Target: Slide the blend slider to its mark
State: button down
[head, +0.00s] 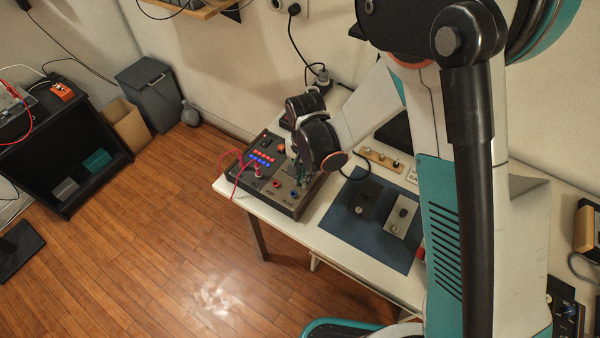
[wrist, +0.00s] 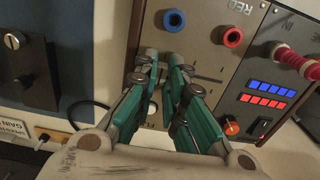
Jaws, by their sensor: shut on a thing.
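The blend slider sits on the sloped panel of a grey-brown device (head: 270,186), which also shows in the wrist view (wrist: 205,48). A thin dark slot (wrist: 207,78) of the slider runs out to the right from between my fingers in the wrist view. My gripper (wrist: 164,66) has its teal fingers down at the panel, closed on the slider's cap. The fingers hide most of the cap and part of the slot. A small tick shows by the slot's right part; I cannot tell whether it is the mark. In the head view my wrist covers the slider.
A blue jack (wrist: 174,20) and a red jack (wrist: 233,37) stand close to my fingertips. Lit blue and red bars (wrist: 265,94), an orange knob (wrist: 231,128) and a red cable plug (wrist: 292,58) lie to the right. A blue mat (head: 340,222) with small boxes lies beside the device.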

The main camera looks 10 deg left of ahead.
jog(key=shift+d, duration=0.1)
jog(key=c, duration=1.6)
grip_release()
jog(key=shift+c, duration=0.2)
notch_tip(320, 180, up, 12)
jog(key=shift+d, duration=0.1)
